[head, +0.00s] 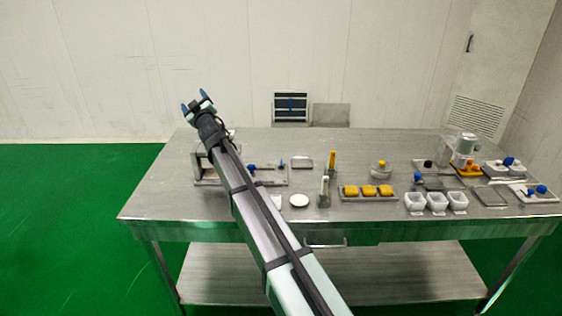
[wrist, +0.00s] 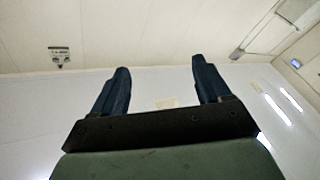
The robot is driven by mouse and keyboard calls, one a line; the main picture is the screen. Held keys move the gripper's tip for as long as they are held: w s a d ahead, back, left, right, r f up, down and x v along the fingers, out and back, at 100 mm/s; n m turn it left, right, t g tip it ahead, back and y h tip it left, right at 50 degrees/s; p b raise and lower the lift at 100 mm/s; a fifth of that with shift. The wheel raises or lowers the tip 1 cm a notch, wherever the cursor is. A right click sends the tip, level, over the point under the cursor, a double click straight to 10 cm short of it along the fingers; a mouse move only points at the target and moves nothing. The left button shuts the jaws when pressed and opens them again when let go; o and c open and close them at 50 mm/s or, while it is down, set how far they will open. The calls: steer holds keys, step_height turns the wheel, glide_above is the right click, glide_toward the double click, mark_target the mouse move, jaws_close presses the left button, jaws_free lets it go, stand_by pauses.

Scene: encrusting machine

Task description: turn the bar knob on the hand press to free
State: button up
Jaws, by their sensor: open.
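My gripper (head: 198,101) is raised above the far left of the steel table, its two blue fingertips apart and nothing between them. In the wrist view my gripper (wrist: 163,82) is also open and empty, facing the pale wall and ceiling. A low metal device (head: 205,172), possibly the hand press, stands at the table's left, partly hidden by my arm. Small blue parts (head: 281,164) show on a plate just right of it. I cannot tell which part is the bar knob or how it is set. My gripper is apart from all of these.
The steel table (head: 350,147) carries yellow blocks on a tray (head: 366,198), white cups (head: 437,204), a white disc (head: 299,200) and upright yellow- and white-topped pieces in front. A grey-and-orange machine (head: 465,148) and blue-knobbed fixtures (head: 540,192) crowd the right. The back middle is clear.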

steer(key=w+d+r+m+t+h, duration=0.1)
steer(key=w+d+r+m+h, duration=0.3)
steer(key=w+d, duration=0.45)
steer(key=w+d+f+m+g+h, duration=0.45)
steer(key=d+f+m, duration=0.35)
steer(key=d+m, duration=0.25)
steer(key=m+g+h, duration=0.1)
steer(key=m+g, duration=1.3)
steer(key=m, duration=0.2)
glide_above(281, 165)
steer(key=w, duration=0.2)
step_height(281, 165, down, 10)
step_height(281, 165, down, 13)
steer(key=shift+w+r, duration=0.1)
steer(key=shift+c, duration=0.2)
steer(key=c, duration=1)
steer(key=shift+n, duration=0.25)
